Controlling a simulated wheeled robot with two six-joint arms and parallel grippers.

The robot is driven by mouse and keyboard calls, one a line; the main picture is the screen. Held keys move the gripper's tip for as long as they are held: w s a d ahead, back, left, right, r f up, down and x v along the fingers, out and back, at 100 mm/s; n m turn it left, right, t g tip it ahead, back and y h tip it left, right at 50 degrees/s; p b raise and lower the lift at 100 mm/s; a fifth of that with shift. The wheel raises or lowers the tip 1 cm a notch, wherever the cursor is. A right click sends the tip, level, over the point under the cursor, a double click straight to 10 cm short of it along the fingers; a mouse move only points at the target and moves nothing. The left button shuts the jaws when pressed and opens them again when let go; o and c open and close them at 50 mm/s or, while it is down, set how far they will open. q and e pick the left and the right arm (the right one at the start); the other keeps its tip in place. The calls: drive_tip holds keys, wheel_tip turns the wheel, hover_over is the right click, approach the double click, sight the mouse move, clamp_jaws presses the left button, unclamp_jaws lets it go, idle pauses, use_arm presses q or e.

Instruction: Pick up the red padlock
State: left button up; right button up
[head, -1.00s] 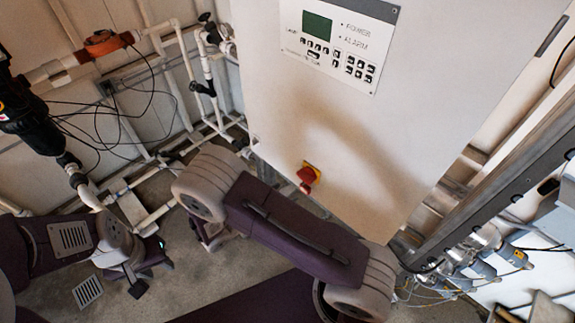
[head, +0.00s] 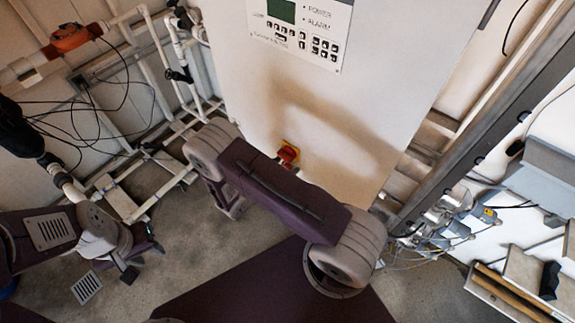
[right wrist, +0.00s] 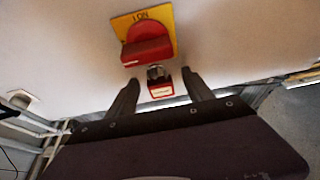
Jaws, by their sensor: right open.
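The red padlock (right wrist: 161,89) hangs just below a red rotary switch (right wrist: 147,42) on a yellow plate in the right wrist view. My right gripper (right wrist: 160,79) is open, with one dark finger on each side of the padlock and a gap to both. In the head view the switch (head: 288,154) shows just above my right arm, and the arm hides the padlock and the right gripper. My left gripper (head: 138,262) is low at the left, over the floor and away from the switch; its jaw opening is not clear.
The switch sits on a large pale cabinet (head: 390,100) with a keypad panel (head: 300,30). White pipes (head: 150,60) and black cables are at the left. A metal rail (head: 500,140) and grey connectors (head: 450,215) are at the right. Grey floor lies below.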

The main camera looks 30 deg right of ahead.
drive_tip(key=shift+w+a, duration=0.1)
drive_tip(key=c, duration=0.7)
clamp_jaws()
drive_tip(key=shift+r, duration=0.15)
